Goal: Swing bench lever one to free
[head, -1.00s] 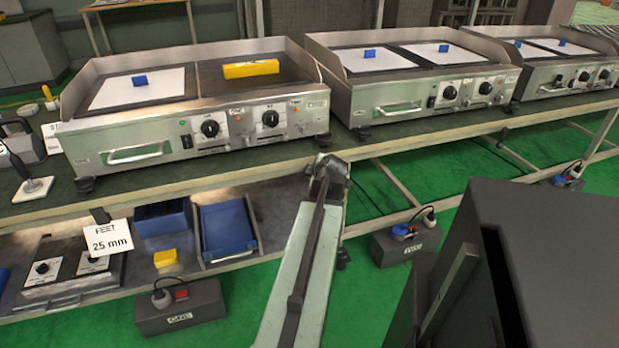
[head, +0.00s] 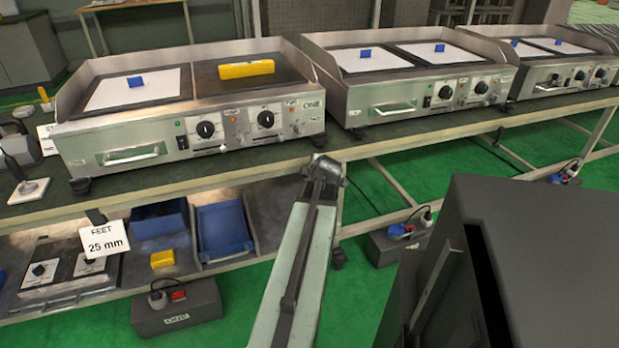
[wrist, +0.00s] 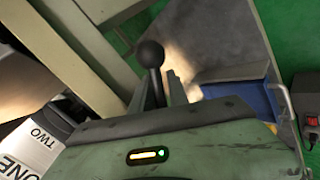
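A lever with a black ball knob (wrist: 150,53) shows in the wrist view, its dark stem running down towards my gripper. My gripper (wrist: 158,88) has two pale, narrow fingers, one on each side of the stem. The fingers look apart; I cannot tell whether either touches the stem.
Several griddles stand on the bench, the nearest (head: 115,150) left of my arm's end. Below are a blue bin (head: 225,225), a yellow block (head: 162,258) and a dark socket box (head: 178,310). Another box (head: 395,245) sits on green floor right of my arm.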

